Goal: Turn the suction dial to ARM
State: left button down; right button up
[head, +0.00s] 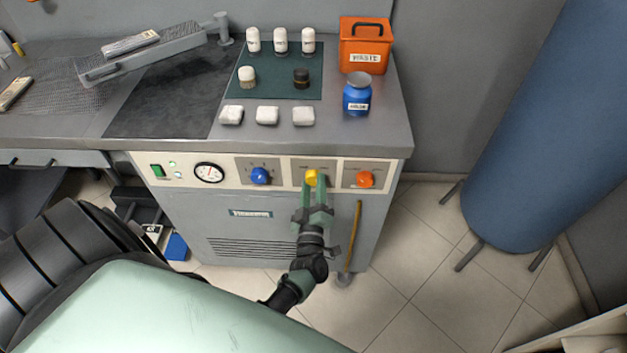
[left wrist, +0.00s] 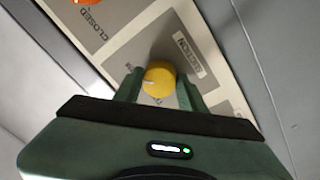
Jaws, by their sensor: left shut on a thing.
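The yellow dial (head: 311,177) is the middle one of three on the machine's front panel. In the left wrist view the yellow dial (left wrist: 159,80) sits beside a label reading SUCTION. A pale mark shows on its face, pointing to the left in that view. My left gripper (head: 315,186) reaches up to it, and its two green fingers (left wrist: 161,88) are shut on the dial from both sides. Part of the lettering around the dial is hidden by the fingers, and I cannot read an ARM mark. My right gripper is not in view.
A blue dial (head: 260,176) is left of the yellow one and an orange dial (head: 364,179) right of it. A gauge (head: 208,172) is further left. An orange box (head: 365,45) and blue jar (head: 357,95) stand on top. A blue tank (head: 545,130) stands at right.

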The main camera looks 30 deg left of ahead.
pick_arm(q)
jog(key=shift+f, duration=0.1)
jog(key=c, duration=0.8)
grip_release()
jog(key=shift+c, duration=0.2)
jog(key=b+v, duration=0.1)
jog(key=v, duration=0.6)
jog(key=shift+s+d, duration=0.25)
jog(key=shift+s, duration=0.1)
jog(key=shift+f, duration=0.1)
